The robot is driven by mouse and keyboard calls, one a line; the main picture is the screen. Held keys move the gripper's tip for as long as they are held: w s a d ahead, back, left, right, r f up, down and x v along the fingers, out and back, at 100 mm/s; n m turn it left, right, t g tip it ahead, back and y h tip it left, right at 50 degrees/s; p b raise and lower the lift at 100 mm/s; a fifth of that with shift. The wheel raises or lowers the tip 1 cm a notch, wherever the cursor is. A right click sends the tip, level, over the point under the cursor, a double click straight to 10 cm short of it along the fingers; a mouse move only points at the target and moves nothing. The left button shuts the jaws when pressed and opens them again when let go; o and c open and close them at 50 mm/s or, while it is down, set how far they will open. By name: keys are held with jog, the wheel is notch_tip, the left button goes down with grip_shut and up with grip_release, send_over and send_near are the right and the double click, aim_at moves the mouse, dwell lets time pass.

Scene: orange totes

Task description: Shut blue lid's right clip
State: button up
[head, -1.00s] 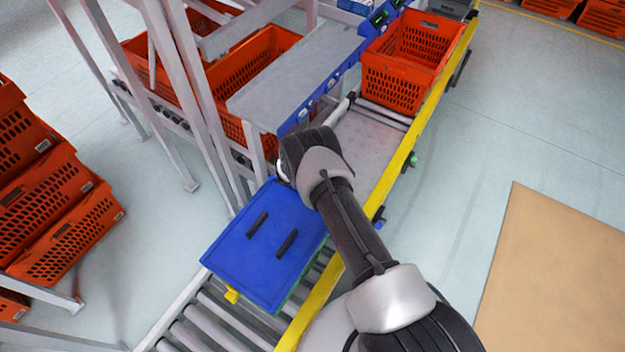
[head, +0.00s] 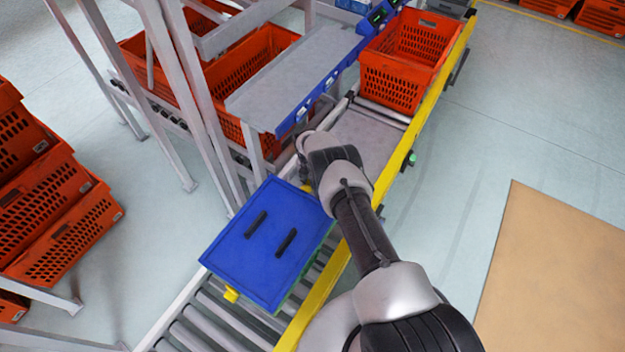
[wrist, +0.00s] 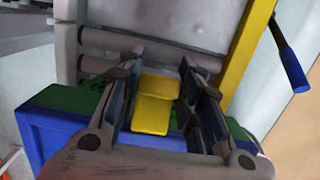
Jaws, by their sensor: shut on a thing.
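The blue lid (head: 237,262) with two black handles lies on a green tote on the roller conveyor. A yellow clip (head: 231,295) shows at its near-left end in the head view. In the wrist view, another yellow clip (wrist: 152,116) is at the opposite end, between the two fingers of my gripper (wrist: 161,76). The gripper is shut on this clip. Blue lid edge (wrist: 32,130) and green tote side (wrist: 68,99) show beside it. In the head view my arm hides the fingers and this clip. I cannot tell whether the clip is latched.
A yellow rail (head: 385,190) runs along the conveyor's right side. A grey shelf (head: 290,85) with a blue front edge stands close at the upper left. An orange tote (head: 405,75) sits farther up the conveyor. Stacked orange totes (head: 60,235) stand at far left.

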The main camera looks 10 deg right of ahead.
jog(key=shift+s+f+g+y, duration=0.1)
jog(key=shift+f+g+y, duration=0.15)
jog(key=shift+g+y, duration=0.05)
dwell(0.4)
jog(key=o, duration=1.1)
jog(key=shift+c, duration=0.2)
jog(key=shift+r, duration=0.1)
jog(key=shift+r, duration=0.4)
notch_tip(320, 180, up, 11)
jog(key=shift+s+a, duration=0.25)
jog(key=shift+a, duration=0.05)
